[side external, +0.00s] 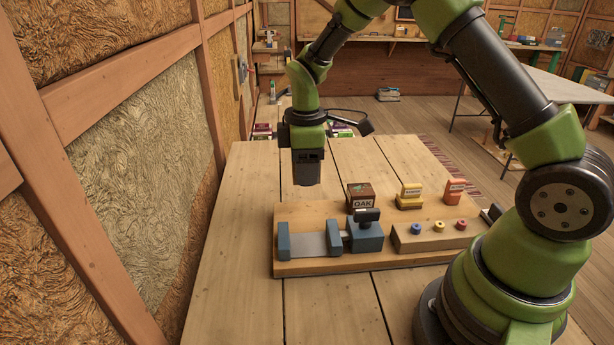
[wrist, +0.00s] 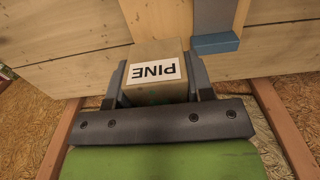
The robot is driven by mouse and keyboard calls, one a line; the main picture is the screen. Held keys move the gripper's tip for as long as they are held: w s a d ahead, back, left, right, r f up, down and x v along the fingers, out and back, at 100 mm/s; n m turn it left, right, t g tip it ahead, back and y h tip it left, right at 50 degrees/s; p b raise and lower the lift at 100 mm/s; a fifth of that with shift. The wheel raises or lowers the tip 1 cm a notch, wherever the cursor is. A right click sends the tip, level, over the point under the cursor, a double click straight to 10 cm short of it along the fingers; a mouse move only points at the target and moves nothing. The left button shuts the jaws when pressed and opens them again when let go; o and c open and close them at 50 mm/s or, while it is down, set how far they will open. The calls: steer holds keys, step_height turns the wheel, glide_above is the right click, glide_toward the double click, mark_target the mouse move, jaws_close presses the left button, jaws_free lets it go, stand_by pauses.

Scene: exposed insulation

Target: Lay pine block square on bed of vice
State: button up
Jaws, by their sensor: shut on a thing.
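The pine block (wrist: 158,54) is a light wooden block with a white PINE label. In the wrist view it sits between the two fingers of my gripper (wrist: 158,82), which is shut on it. In the side view my gripper (side external: 307,172) points down above the table, behind and left of the vice. The block is not clearly visible there. The vice has two blue-grey jaws and a pale grey bed (side external: 309,245) between them, which is empty. In the wrist view a part of the vice (wrist: 215,43) shows at the upper right.
The vice stands on a wooden board (side external: 340,263). A dark OAK block (side external: 360,196) stands behind it. The table's left side is clear.

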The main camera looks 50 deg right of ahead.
glide_above(309, 244)
steer(key=f, duration=0.1)
steer(key=shift+f, duration=3.8)
steer(key=shift+f, duration=0.25)
steer(key=o, duration=1.4)
steer(key=shift+r, duration=3.55)
